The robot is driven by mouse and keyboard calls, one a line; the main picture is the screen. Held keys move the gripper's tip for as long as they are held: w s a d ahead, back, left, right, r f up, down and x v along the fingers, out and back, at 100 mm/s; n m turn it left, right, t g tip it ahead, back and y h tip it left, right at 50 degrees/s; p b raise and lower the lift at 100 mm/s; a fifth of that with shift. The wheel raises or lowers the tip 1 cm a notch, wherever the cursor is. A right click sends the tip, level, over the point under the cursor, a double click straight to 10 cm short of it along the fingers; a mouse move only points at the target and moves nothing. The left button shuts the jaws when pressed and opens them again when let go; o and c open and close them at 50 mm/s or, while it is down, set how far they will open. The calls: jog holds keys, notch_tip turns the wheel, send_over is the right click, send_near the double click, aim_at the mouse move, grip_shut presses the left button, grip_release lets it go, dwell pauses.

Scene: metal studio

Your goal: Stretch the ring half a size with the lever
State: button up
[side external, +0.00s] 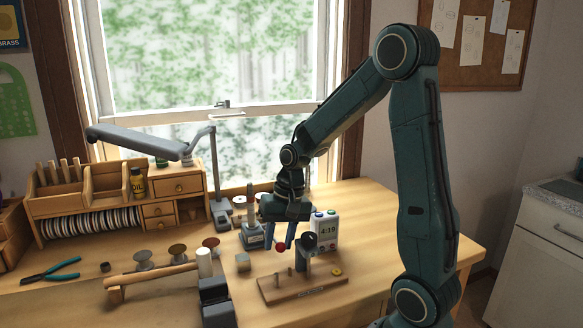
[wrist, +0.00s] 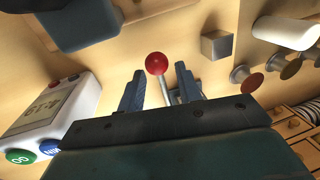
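The lever shows as a red ball knob (side external: 281,247) on a thin metal rod; the knob also shows in the wrist view (wrist: 155,63). My gripper (side external: 284,240) points down over the knob. In the wrist view its two blue fingers (wrist: 160,82) stand apart, with the rod between them and the knob by the tips. I cannot tell whether either finger touches it. A grey upright post on a blue-grey base (side external: 253,236), likely the stretcher, stands just left of my gripper. I cannot make out a ring on the post.
A white box with a 4:19 display (side external: 325,231) stands right of my gripper. A wooden board (side external: 303,289) with pegs and a gold round piece (side external: 337,271) lies in front. A steel cube (side external: 243,262) and a hammer (side external: 150,277) lie left. The table's right side is clear.

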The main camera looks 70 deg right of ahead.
grip_shut()
jog(key=shift+s+a, duration=0.1)
